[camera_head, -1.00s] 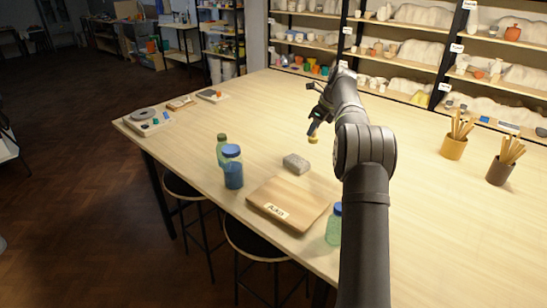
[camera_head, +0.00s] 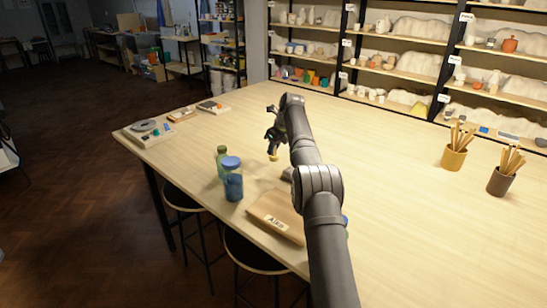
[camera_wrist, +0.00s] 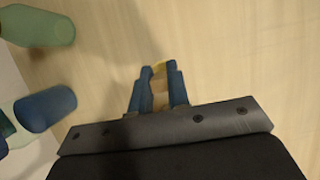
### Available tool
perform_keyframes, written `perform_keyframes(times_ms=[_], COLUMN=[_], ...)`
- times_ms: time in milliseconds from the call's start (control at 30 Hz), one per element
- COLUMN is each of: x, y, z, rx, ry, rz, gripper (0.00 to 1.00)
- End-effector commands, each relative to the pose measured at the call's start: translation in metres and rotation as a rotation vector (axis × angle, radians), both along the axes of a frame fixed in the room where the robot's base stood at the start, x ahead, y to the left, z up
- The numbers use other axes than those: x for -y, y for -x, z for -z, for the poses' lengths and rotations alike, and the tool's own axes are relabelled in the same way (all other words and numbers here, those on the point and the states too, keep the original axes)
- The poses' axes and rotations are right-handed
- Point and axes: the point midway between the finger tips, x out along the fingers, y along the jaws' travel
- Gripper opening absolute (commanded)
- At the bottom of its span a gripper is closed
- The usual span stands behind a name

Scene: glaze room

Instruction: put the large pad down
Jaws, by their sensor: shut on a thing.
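My gripper (camera_head: 272,148) is above the table, behind and to the right of the jars. It is shut on a small yellow thing (camera_head: 273,158), which I take to be the large pad. Only a bit of its lower end shows in the head view. In the wrist view my blue fingertips (camera_wrist: 160,72) close around it, and a yellow edge (camera_wrist: 160,64) shows at the tips; the fingers hide most of it. It appears to be held just above the table, but I cannot tell the exact gap.
A grey block (camera_head: 287,174) is partly behind my arm. A wooden board (camera_head: 272,213) lies at the front edge. The bare table (camera_head: 385,135) is clear to the right.

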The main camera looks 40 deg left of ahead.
Motion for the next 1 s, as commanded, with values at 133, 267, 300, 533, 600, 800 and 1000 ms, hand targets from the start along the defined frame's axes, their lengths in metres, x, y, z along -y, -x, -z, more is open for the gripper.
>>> perform_keyframes(times_ms=[133,267,300,533,600,800,1000], x=[0.000,0.000,0.000,0.000,0.000,0.000,0.000], y=[0.001,0.000,0.000,0.000,0.000,0.000,0.000], z=[0.016,0.034,0.037,0.040,0.040,0.043,0.043], rx=[-0.002,-0.001,-0.001,0.001,0.000,0.000,0.000], ry=[0.002,0.002,0.002,-0.001,0.000,0.000,0.000], rz=[-0.001,0.000,0.000,-0.001,-0.001,-0.001,-0.001], gripper=[0.00,0.00,0.00,0.00,0.00,0.31,0.37])
